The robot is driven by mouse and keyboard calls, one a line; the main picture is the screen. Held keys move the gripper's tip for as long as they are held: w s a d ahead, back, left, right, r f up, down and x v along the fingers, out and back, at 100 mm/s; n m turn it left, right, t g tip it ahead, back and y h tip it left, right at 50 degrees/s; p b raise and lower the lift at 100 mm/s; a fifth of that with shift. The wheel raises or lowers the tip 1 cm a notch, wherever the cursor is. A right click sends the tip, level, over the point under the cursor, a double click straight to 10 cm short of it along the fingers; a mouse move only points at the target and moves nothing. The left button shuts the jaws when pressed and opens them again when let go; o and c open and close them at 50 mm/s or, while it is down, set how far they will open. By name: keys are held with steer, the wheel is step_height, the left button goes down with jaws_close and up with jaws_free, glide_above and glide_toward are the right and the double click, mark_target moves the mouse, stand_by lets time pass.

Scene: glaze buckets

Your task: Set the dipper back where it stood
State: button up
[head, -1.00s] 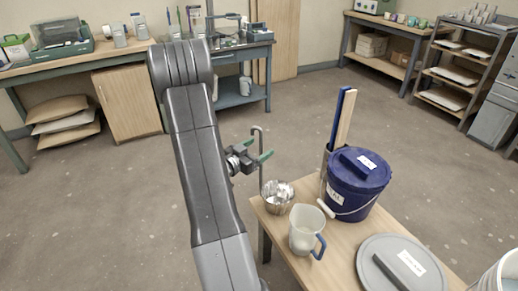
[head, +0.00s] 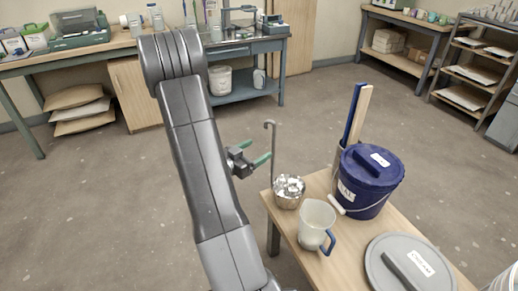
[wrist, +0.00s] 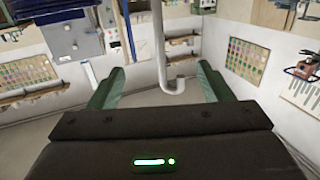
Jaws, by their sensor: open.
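The dipper, a shiny metal cup (head: 288,194) with a long upright hooked handle (head: 273,150), stands at the back left corner of the wooden table (head: 300,248). Its cup appears to rest on the tabletop. My gripper (head: 261,149) is open, with its green fingers just left of the handle at mid height and nothing held. In the wrist view, the pale handle (wrist: 159,35) with its hooked end shows beyond and between the spread fingers (wrist: 160,78). I cannot tell whether a finger touches it. The cup is out of the wrist view.
A translucent pitcher (head: 315,222) with a blue handle stands just in front of the dipper. A lidded dark blue bucket (head: 366,190) is to its right, with a grey lid (head: 405,262) at the front. Open floor lies left of the table.

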mark_target(274, 122)
steer(key=v, duration=0.6)
steer(key=shift+s+a, duration=0.2)
stand_by(0.4)
steer(key=x, duration=0.7)
stand_by(0.5)
steer(key=shift+w+d, duration=0.1)
steer(key=shift+w, duration=0.05)
steer(key=shift+x, duration=3.75)
steer(key=shift+d+r+p, duration=0.15)
steer(key=shift+r+p, duration=0.15)
steer(key=shift+p, duration=0.3)
step_height(274, 122, up, 7)
steer(key=p, duration=0.5)
steer(key=shift+r, duration=0.1)
